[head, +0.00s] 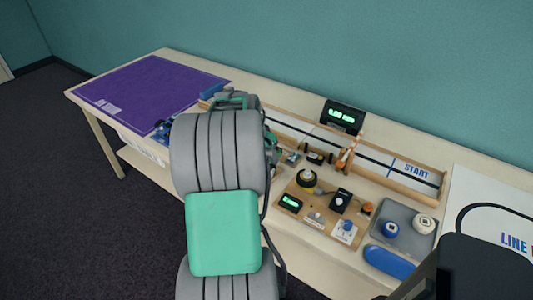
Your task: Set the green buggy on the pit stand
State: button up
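My grey arm with its green panel fills the middle of the head view and covers part of the table behind it. Green and grey parts show past the arm's upper edge; I cannot tell whether they belong to my wrist or to the green buggy. My gripper's fingertips cannot be made out, so I cannot see whether it is open or holds anything. I cannot pick out the pit stand with certainty. Small blue parts (162,131) lie by the near edge of the purple mat (150,87), partly behind my arm.
A long wooden-framed track (417,172) marked START runs along the wall, with a display box (343,116) behind it. A control board (318,220) and a grey tray (418,239) with two spools stand in front. A blue oval case (389,262) lies nearby. Most of the purple mat is bare.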

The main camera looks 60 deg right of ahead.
jog(key=shift+f+b, duration=0.75)
dwell(2.1)
dwell(0.3)
jog(key=o, duration=1.2)
